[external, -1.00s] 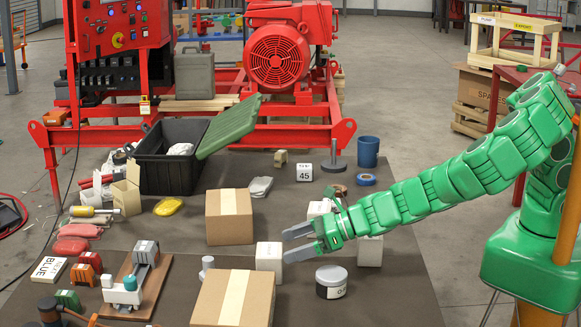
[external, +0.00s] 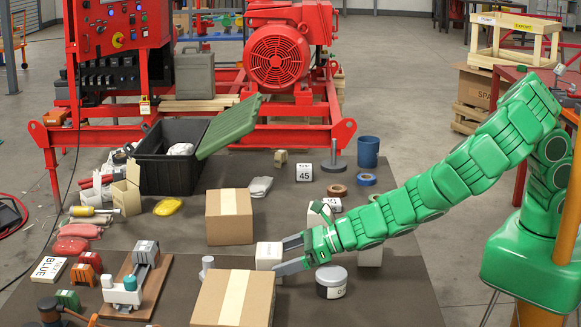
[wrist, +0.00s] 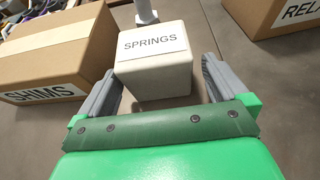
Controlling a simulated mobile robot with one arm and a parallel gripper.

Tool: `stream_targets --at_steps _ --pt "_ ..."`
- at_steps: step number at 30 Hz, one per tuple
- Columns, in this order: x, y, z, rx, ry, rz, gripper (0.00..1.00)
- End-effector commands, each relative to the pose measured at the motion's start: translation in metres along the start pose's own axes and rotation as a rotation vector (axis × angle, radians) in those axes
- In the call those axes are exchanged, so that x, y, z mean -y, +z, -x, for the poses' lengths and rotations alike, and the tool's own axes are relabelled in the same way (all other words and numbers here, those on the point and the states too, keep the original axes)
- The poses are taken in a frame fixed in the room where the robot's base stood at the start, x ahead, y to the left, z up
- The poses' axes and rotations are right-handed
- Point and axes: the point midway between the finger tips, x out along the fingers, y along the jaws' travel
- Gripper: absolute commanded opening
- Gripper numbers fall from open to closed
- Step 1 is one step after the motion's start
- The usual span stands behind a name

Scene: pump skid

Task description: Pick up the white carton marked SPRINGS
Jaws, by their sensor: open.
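The white carton marked SPRINGS (wrist: 153,70) stands upright on the mat between my gripper's fingers in the wrist view, its label facing up toward the camera. In the external view the same carton (external: 268,255) sits between two brown boxes. My gripper (external: 281,256) is open, reaching in from the right, with one finger on the far side and one on the near side of the carton. In the wrist view my gripper (wrist: 160,85) shows a finger at each side of it, with small gaps visible. The fingers do not appear closed on it.
A brown box marked SHIMS (wrist: 60,55) is close on the left in the wrist view; another box (wrist: 270,15) is at the upper right. A grey-white post (wrist: 146,10) stands just beyond the carton.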

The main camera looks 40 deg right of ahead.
Motion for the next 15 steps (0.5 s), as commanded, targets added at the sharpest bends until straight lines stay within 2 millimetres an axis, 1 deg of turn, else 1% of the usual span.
stream_targets --at_steps 3,9,15 --pt "-0.003 -0.002 -0.014 -0.001 0.002 -0.006 1.0" --pt "-0.003 -0.002 -0.032 0.001 0.0 -0.004 1.0" --pt "-0.004 -0.001 -0.04 0.002 0.001 -0.002 1.0"
